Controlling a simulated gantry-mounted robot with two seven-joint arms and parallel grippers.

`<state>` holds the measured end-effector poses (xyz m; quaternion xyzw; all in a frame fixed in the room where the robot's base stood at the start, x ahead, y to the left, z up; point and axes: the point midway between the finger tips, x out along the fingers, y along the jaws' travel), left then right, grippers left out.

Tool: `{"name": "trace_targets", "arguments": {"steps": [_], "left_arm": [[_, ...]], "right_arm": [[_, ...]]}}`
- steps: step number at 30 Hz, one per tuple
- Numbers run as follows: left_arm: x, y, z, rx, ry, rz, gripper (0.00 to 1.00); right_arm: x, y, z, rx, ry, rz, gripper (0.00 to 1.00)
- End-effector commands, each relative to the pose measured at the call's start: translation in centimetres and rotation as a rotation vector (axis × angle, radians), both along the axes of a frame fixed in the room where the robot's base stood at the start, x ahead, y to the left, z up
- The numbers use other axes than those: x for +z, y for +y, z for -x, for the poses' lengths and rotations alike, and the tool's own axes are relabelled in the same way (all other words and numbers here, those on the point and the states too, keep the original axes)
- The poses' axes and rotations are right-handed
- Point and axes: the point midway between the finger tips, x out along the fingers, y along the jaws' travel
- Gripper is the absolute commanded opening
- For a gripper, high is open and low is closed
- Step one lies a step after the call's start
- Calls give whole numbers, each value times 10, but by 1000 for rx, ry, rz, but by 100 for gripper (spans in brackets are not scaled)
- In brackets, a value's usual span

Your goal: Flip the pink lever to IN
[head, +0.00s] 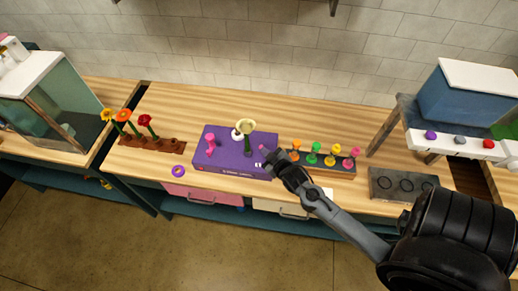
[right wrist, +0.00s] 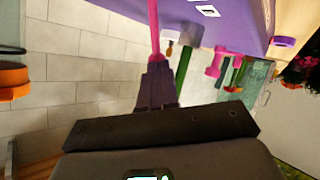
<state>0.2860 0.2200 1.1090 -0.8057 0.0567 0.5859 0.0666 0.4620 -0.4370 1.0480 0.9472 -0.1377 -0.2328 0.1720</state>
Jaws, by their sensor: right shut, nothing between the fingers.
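The purple box (head: 228,165) stands in the middle of the wooden counter. The pink lever (head: 262,148) is a thin rod at its right end, beside my right gripper (head: 268,163). In the right wrist view the pink lever (right wrist: 154,32) rises right at the fingertips of my right gripper (right wrist: 159,70). The fingers are shut with nothing between them; I cannot tell whether they touch the rod. White label marks (right wrist: 208,11) show on the box near the lever. I cannot read which side is IN. My left gripper is not in view.
A rack of coloured knobs (head: 315,162) stands close right of my gripper. Flowers in a brown holder (head: 152,143) and a purple ring (head: 179,171) are left.

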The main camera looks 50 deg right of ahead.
Motion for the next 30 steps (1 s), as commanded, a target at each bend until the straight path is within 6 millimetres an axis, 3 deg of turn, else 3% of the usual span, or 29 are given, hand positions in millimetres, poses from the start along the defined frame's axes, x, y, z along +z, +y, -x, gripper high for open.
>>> {"name": "trace_targets", "arguments": {"steps": [1,3,8,30], "left_arm": [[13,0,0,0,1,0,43],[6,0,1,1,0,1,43],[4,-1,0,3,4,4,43],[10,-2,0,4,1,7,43]], "right_arm": [[6,-5,4,-13,28,15,0],[-2,-6,4,-16,33,17,0],[-2,-5,4,-14,30,17,0],[-7,-12,17,-14,28,15,0]]}}
